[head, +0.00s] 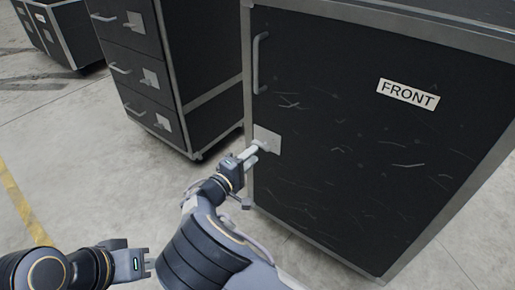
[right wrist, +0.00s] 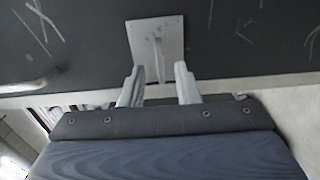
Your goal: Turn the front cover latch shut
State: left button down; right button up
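The front cover is the black panel with a white FRONT label (head: 407,94). Its latch plate (head: 272,137) is pale and square, near the panel's left edge, and also shows in the right wrist view (right wrist: 172,32). A thin latch lever (right wrist: 158,58) runs lengthwise down the plate there. My right gripper (head: 256,154) is at the latch. In the right wrist view its two pale fingers are apart, one on each side of the lever's near end, with gaps visible. My left gripper (head: 150,264) is low at the left, away from the case, its short fingers apart and empty.
A bar handle (head: 260,62) stands out from the panel above the latch. A black drawer cabinet (head: 140,60) with handles and latch plates stands behind to the left, another case (head: 62,35) farther back. The concrete floor between is clear, with a yellow line at left.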

jog(key=shift+p+v, duration=0.35)
jog(key=shift+v, duration=1.4)
jog(key=s+d+m+g+y, duration=0.1)
jog(key=s+d+m+g, duration=0.2)
jog(key=d, duration=0.4)
jog(key=s+d+m+g+y, duration=0.1)
jog(key=s+d+g, duration=0.1)
jog(key=d+g, duration=0.4)
jog(key=s+d+m+g+y, duration=0.2)
jog(key=s+d+m+g, duration=0.1)
jog(key=d, duration=0.5)
jog(key=s+d+r+m+t+y, duration=0.1)
jog(key=s+d+r+m+y, duration=0.15)
jog(key=s, duration=0.55)
jog(key=s+d+r+m+t+y, duration=0.1)
jog(key=s+r+y, duration=0.1)
jog(key=s+y, duration=0.35)
jog(key=s+d+r+m+t+y, duration=0.1)
jog(key=s+r+m+y, duration=0.15)
jog(key=s, duration=0.65)
notch_tip(320, 180, up, 38)
jog(key=p, duration=3.8)
jog(key=shift+r+n+p, duration=0.15)
jog(key=shift+n+p, duration=0.15)
jog(key=shift+n, duration=0.1)
